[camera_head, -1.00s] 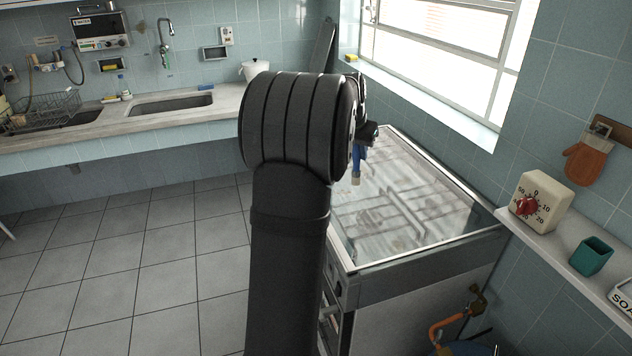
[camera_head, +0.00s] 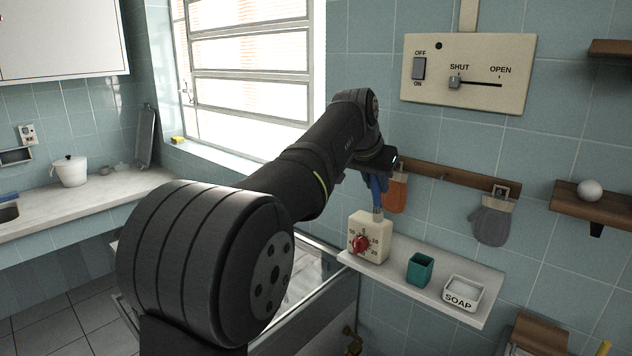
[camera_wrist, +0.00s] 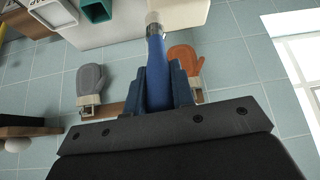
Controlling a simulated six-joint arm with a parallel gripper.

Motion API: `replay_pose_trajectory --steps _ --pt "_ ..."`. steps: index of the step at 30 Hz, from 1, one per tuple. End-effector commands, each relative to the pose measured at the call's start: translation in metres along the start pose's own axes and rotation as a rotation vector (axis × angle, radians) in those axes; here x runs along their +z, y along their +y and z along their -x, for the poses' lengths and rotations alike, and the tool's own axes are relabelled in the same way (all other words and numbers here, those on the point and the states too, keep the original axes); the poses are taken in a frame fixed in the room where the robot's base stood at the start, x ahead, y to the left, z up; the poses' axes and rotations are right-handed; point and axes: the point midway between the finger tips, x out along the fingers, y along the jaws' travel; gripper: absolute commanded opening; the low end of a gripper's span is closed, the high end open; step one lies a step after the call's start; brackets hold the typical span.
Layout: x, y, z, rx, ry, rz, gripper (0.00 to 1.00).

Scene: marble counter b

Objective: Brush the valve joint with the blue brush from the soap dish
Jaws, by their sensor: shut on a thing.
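My gripper (camera_head: 376,180) is shut on the blue brush (camera_wrist: 156,62), whose pale tip points away from the jaws in the wrist view. In the head view the brush hangs tip down in front of the wall, just above the timer, and is partly hidden by my gripper. The white soap dish (camera_head: 462,294), marked SOAP, stands at the right end of the wall shelf, with no brush in it. A brass-coloured fitting (camera_head: 353,339), perhaps the valve joint, shows low under the shelf, well below my gripper. Most of it is hidden or out of frame.
A cream timer (camera_head: 370,238) and a teal cup (camera_head: 420,268) stand on the shelf (camera_head: 400,284). An orange mitt (camera_head: 396,195) and a grey mitt (camera_head: 491,222) hang from the rail behind. A switch panel (camera_head: 468,73) is above.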

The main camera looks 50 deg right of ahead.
Motion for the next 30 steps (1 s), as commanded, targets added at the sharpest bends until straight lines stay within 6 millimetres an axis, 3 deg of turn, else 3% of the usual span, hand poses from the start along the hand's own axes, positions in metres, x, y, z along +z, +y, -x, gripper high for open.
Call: replay_pose_trajectory --steps 1,3,9,15,21,30 --pt "-0.002 0.029 -0.005 0.013 0.007 -0.021 0.00" --pt "-0.003 0.062 -0.013 0.024 0.017 -0.037 0.00" --pt "0.005 0.148 -0.034 0.044 0.048 -0.065 0.00" --pt "0.016 0.204 -0.046 0.052 0.070 -0.076 0.00" --pt "0.021 0.223 -0.051 0.054 0.078 -0.078 0.00" --pt "0.036 0.224 -0.072 0.054 0.076 -0.077 0.00"
